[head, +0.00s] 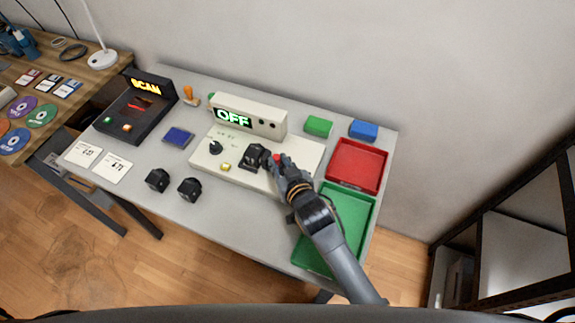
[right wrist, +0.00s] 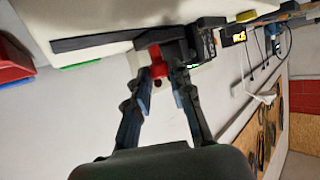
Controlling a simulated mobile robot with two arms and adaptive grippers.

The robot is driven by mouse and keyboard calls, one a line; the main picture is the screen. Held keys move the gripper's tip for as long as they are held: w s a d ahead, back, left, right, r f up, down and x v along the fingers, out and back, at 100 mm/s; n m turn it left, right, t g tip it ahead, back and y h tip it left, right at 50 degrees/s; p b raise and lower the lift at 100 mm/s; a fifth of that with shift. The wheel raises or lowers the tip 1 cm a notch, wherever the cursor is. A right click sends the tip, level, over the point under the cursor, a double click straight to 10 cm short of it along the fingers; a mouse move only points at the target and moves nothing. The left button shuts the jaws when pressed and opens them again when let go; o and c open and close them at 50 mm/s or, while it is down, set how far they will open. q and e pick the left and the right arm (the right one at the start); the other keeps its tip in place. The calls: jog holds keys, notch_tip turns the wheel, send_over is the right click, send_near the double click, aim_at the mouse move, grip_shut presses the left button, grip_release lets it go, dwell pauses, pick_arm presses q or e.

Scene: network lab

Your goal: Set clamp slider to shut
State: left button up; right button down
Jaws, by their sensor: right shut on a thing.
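The clamp device is a white panel (head: 232,171) with a black clamp block (head: 254,157), a black dial and a yellow button on it. A box at its back shows a lit green OFF sign (head: 234,118). The slider has a red knob (head: 279,158), which also shows in the right wrist view (right wrist: 157,66) beside a black block (right wrist: 175,47). My right gripper (head: 275,165) reaches in from the front right and is shut on the red knob. Its fingertips partly hide the knob. My left gripper is not in view.
A red tray (head: 381,168) and a green tray (head: 306,256) lie right of the panel, the green one near my right forearm. Green (head: 318,126) and blue (head: 363,130) blocks lie behind. Two black cubes (head: 157,180) sit front left. A SCAN device (head: 137,107) stands far left.

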jog(key=shift+a, duration=0.15)
jog(key=c, duration=1.4)
grip_release()
jog(key=shift+o, duration=1.1)
jog(key=shift+w+a, duration=0.1)
jog(key=shift+a, duration=0.05)
jog(key=shift+s+d+r, duration=0.15)
jog(key=shift+s+d, duration=0.15)
jog(key=shift+s, duration=0.2)
jog(key=v, duration=1.1)
